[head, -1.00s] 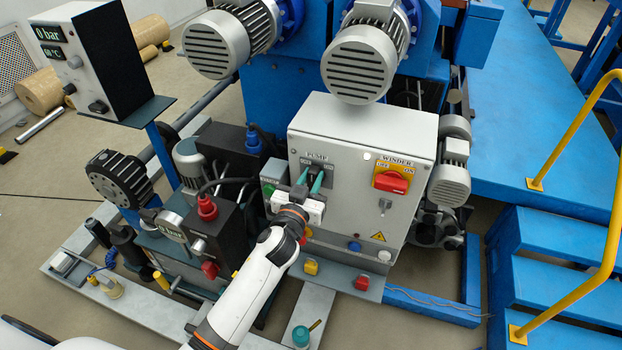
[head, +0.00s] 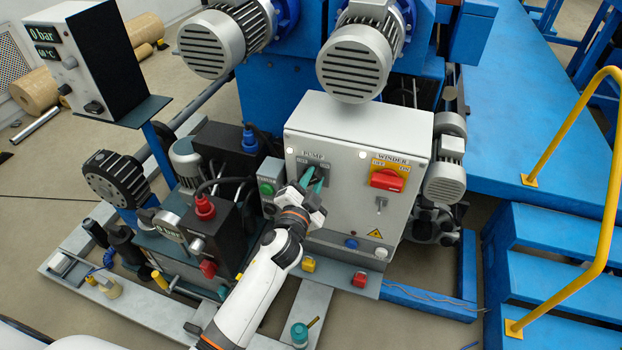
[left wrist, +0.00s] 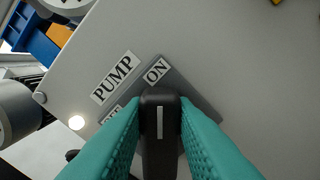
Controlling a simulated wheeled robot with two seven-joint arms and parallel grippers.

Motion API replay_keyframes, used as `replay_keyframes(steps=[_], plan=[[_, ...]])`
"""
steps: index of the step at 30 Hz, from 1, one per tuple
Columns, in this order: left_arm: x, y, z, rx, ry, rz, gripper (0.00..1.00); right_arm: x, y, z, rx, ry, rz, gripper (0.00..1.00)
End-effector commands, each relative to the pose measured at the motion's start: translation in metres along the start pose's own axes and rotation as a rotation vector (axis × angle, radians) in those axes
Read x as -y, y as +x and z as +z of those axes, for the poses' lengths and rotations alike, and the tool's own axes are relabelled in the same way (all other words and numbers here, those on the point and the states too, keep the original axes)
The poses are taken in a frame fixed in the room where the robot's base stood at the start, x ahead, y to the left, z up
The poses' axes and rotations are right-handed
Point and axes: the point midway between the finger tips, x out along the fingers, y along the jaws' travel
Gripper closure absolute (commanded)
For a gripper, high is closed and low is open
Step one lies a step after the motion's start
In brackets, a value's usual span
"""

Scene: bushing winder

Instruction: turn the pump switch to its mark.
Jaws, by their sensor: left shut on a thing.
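The pump switch is a black knob (left wrist: 160,130) with a white line, on a grey plate under the PUMP label on the front of the control box (head: 340,215). In the left wrist view its white line points towards the ON label (left wrist: 157,70). The OFF label (left wrist: 110,113) is partly hidden by a finger. My left gripper (head: 314,183) is at the switch, with its teal fingers shut on the knob from both sides. It also shows in the left wrist view (left wrist: 160,140). A lamp (left wrist: 77,122) beside the PUMP label glows white. My right gripper is out of view.
The red WINDER switch (head: 388,179) is to the right on the same box. A small box with a green button (head: 266,188) stands close left of my gripper. Below are a blue button (head: 351,243) and a yellow block (head: 308,264). Blue steps (head: 550,270) stand at the right.

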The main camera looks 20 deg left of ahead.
Motion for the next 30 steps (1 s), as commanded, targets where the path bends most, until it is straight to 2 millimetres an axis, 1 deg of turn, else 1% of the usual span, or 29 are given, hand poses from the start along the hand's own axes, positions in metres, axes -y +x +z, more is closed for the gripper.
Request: replay_keyframes(steps=[8, 14, 18, 23, 30], plan=[[0.005, 0.0, -0.001, -0.001, 0.262, -0.002, 0.99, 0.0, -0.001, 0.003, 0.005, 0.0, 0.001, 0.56], [0.008, 0.0, -0.002, 0.0, 0.446, -0.001, 0.99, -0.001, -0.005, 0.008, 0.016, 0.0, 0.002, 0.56], [0.01, 0.0, -0.003, 0.0, 0.557, -0.002, 0.99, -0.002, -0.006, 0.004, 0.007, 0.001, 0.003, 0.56], [0.012, 0.0, -0.004, 0.0, 0.658, -0.002, 0.99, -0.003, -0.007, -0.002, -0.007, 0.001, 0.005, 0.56], [0.013, 0.0, -0.006, -0.001, 0.753, -0.003, 0.99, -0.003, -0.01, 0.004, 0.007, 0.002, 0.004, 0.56]])
